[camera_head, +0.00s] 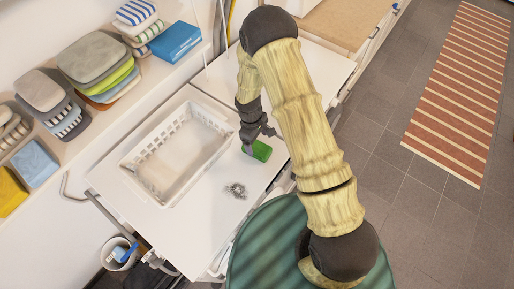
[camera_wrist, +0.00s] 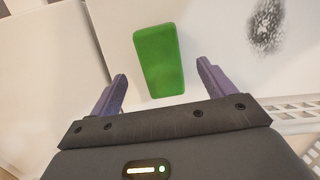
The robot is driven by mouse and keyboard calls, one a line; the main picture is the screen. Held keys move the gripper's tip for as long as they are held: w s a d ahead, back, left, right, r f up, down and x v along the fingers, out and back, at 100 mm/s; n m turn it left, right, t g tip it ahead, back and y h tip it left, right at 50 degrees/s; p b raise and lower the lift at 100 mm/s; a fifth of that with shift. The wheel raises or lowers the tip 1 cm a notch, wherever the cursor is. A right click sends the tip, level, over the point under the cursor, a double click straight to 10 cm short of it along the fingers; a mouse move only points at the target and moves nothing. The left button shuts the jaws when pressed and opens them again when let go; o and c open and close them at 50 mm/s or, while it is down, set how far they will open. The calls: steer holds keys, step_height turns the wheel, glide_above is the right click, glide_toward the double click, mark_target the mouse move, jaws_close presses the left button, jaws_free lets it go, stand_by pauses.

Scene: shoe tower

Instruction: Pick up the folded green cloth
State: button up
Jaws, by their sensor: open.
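The folded green cloth (camera_head: 259,151) lies on the white worktop, to the right of the white basket. It looks like a small green block. In the wrist view the cloth (camera_wrist: 159,60) is just ahead of and between my two fingertips. My gripper (camera_head: 254,137) is above and beside the cloth, and its fingers hide part of it in the head view. In the wrist view my gripper (camera_wrist: 162,75) is open, with one finger at each side and nothing between them. I cannot tell how high the fingertips are above the worktop.
A white slatted basket (camera_head: 133,165) stands left of the cloth. A small grey fuzzy object (camera_head: 236,190) lies in front of it, on the worktop (camera_head: 185,237). Stacked folded cloths (camera_head: 92,58) lie on a shelf at the left. A bucket (camera_head: 119,252) stands at lower left.

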mark_target(257, 146)
steer(key=shift+f+p, duration=0.7)
steer(key=shift+p, duration=0.05)
steer(key=shift+f+p, duration=0.85)
steer(key=shift+f, duration=1.05)
steer(key=c, duration=1.1)
step_height(257, 146, up, 10)
steer(key=b, duration=0.3)
steer(key=shift+b, duration=0.4)
